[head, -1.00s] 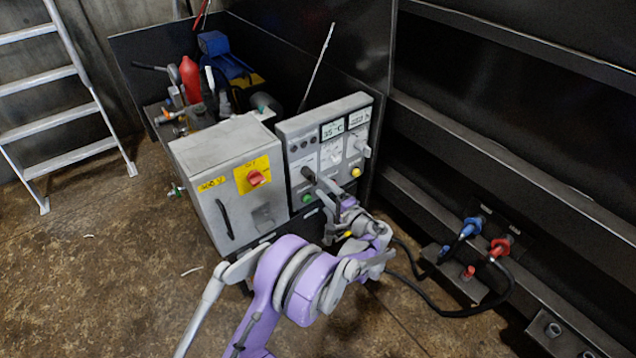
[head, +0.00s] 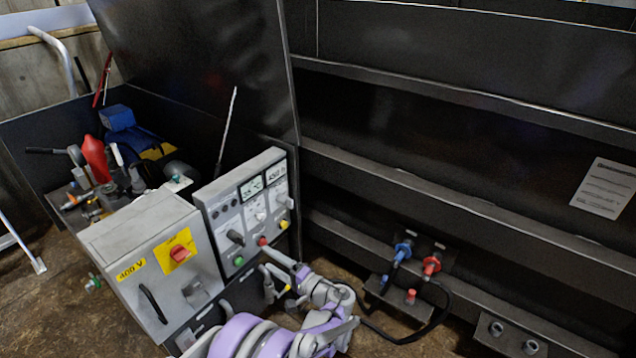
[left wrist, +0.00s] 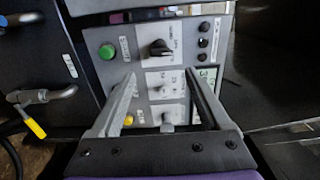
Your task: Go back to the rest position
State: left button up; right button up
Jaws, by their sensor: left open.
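My left gripper (head: 268,268) is low in front of the grey control panel (head: 246,211) in the head view, at the panel's lower right. It is open and empty. In the left wrist view the gripper (left wrist: 160,82) has its two grey fingers spread apart with the panel (left wrist: 148,78) behind them. The panel's black knob (left wrist: 160,48) and green button (left wrist: 107,51) lie beyond the fingertips, with a visible gap to the knob. My right gripper is in neither view.
A grey cabinet (head: 130,255) with a red switch (head: 179,253) stands left of the panel. Blue (head: 402,250) and red (head: 431,265) hose couplings sit on the dark machine at right. A black hose loops below them. Floor shows at lower left.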

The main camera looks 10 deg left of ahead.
pick_arm(q)
jog(key=s+a+r+n+g+h, duration=0.1)
jog(key=s+r+g+h, duration=0.2)
jog(key=s+h, duration=0.85)
jog(key=s+d+f+n+h, duration=0.15)
jog(key=s+d, duration=0.25)
jog(key=s, duration=0.4)
jog(key=s+d+n+h, duration=0.1)
jog(key=s+d+h, duration=0.15)
jog(key=s, duration=0.55)
jog(key=s+d+f+n+h, duration=0.1)
jog(key=s+d, duration=0.3)
jog(key=s, duration=0.4)
notch_tip(320, 180, up, 25)
jog(key=w+t+p, duration=0.1)
jog(key=w+p, duration=0.1)
jog(key=p, duration=1.9)
jog(key=shift+t, duration=0.3)
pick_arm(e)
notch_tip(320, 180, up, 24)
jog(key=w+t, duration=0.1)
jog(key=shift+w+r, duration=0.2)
